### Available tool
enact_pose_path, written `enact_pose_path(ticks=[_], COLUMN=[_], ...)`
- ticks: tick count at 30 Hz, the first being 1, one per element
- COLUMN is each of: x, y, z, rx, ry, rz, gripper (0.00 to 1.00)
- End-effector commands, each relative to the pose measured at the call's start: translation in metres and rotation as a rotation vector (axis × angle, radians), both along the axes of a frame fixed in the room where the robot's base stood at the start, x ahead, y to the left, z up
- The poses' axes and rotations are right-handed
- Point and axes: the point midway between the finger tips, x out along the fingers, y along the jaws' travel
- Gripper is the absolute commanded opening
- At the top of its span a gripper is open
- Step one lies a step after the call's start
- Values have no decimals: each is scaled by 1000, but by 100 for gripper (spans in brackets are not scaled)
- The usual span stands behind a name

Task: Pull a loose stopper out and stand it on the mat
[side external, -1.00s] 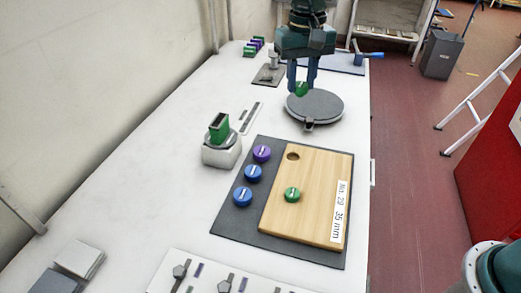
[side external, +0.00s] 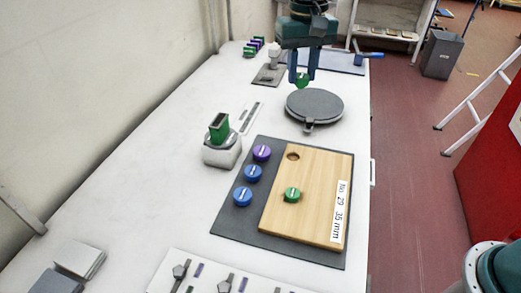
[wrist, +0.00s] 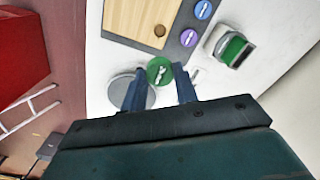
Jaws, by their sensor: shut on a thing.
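My gripper (side external: 302,82) is shut on a green stopper (side external: 303,79) and holds it in the air above a round grey plate (side external: 315,106). In the wrist view the green stopper (wrist: 160,71) sits between the two blue fingertips. The wooden board (side external: 318,215) lies on the dark mat (side external: 230,222) and has one empty hole (side external: 293,156). Another green stopper (side external: 292,195) is in the board. A purple stopper (side external: 262,153) and two blue stoppers, one farther back (side external: 253,173) and one nearer (side external: 243,196), stand on the mat's left strip.
A white block with a green-topped piece (side external: 221,148) stands left of the mat. A panel with knobs (side external: 215,275) is at the front. Small coloured blocks (side external: 253,47) and a blue-handled tool (side external: 368,54) lie at the back.

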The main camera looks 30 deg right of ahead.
Motion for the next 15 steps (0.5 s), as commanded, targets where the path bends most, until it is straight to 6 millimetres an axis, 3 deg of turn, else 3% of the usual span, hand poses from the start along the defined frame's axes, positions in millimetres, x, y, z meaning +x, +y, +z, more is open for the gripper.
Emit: enact_pose_path(ticks=[15], x=[0], y=[0], z=[19], rx=[1], ry=[-2], rz=[0], gripper=[8])
